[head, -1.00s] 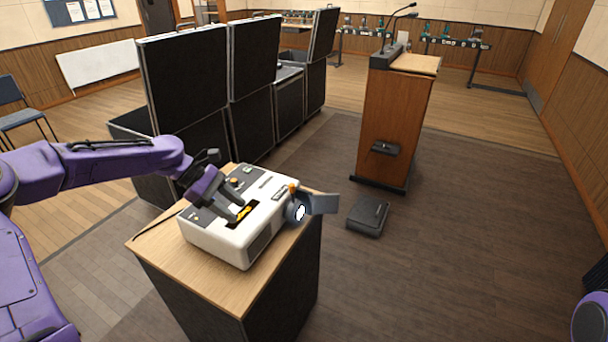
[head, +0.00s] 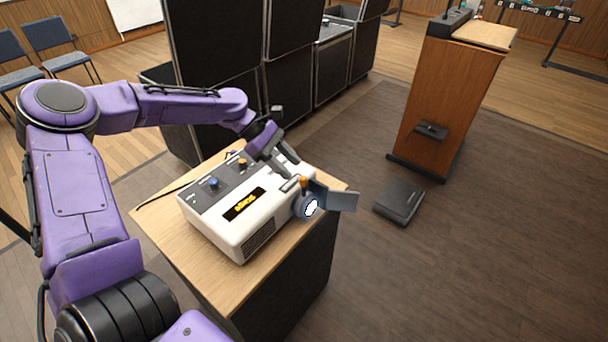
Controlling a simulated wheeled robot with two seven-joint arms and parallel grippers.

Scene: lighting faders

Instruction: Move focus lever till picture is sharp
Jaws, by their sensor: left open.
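A white projector (head: 228,232) sits on a wooden-topped stand (head: 162,217). Its grey lens barrel (head: 299,208) with a bright lens face is at its front right corner. The small orange-tipped focus lever (head: 304,181) stands up on top of the barrel. My left gripper (head: 287,173) is open above the projector's right end, its fingers pointing down towards the lens and close beside the lever. Nothing is seen held in it, and I cannot tell whether a finger touches the lever. The projected picture is not in view. My right gripper is not in view.
A blue knob (head: 213,183), an orange knob (head: 242,164) and a yellow-lettered display (head: 243,204) are on the projector's top. A grey flap (head: 335,199) sticks out beside the lens. Black cases (head: 287,115) stand behind, with a wooden lectern (head: 448,100) at right.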

